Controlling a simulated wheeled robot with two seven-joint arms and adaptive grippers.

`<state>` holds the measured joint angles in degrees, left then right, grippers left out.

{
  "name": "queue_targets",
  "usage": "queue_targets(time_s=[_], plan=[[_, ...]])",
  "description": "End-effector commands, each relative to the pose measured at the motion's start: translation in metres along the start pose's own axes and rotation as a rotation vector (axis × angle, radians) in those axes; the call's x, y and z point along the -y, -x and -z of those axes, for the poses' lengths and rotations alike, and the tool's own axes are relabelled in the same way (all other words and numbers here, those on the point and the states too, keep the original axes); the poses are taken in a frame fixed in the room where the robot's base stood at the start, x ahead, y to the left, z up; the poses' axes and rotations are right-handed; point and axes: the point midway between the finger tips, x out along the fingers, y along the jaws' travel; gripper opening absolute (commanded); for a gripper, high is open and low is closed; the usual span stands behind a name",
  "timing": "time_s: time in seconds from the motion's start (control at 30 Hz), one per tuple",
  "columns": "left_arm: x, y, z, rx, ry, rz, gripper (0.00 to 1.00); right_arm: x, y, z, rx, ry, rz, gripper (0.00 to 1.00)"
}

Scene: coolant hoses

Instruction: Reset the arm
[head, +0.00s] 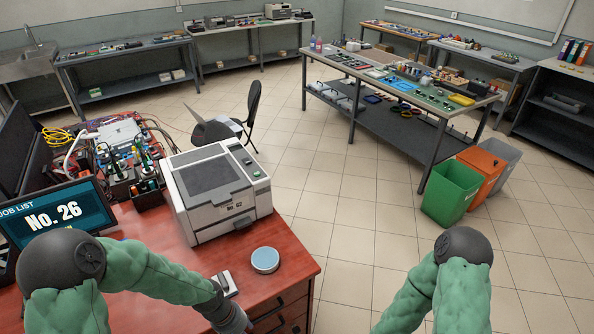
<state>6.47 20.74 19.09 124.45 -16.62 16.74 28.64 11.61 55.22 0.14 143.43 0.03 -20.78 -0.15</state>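My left arm, in a green cover, reaches from the lower left across the front of the red-brown desk (290,265). Its dark grey end with the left gripper (236,320) is low in the head view, by a small light-coloured block (226,283) on the desk. The fingers are not clear, so I cannot tell whether they are open or shut. My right arm bends downward at the lower right, over the floor. Its gripper is below the picture edge.
A grey-white box-shaped machine (215,190) and a round blue-topped tin (265,260) stand on the desk. A monitor (55,220) reading "No. 26" is at the left. Green (450,193) and orange (483,173) bins stand by a long workbench. The floor between is open.

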Motion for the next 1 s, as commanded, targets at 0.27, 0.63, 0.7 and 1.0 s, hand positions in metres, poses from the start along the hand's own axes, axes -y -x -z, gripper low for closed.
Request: queue_targets(time_s=[0.27, 0.63, 0.7, 1.0], plan=[[-0.004, -0.072, -0.038, 0.015, -0.067, -0.084, 0.55, 0.000, 0.000, 0.000, 0.000, 0.000, 0.000, 0.92], [0.010, -0.126, -0.078, -0.021, -0.124, -0.089, 0.55, 0.000, 0.000, 0.000, 0.000, 0.000, 0.000, 0.92], [0.011, -0.128, -0.079, -0.023, -0.126, -0.087, 0.55, 0.000, 0.000, 0.000, 0.000, 0.000, 0.000, 0.92], [0.011, -0.128, -0.079, -0.023, -0.126, -0.087, 0.55, 0.000, 0.000, 0.000, 0.000, 0.000, 0.000, 0.92]])
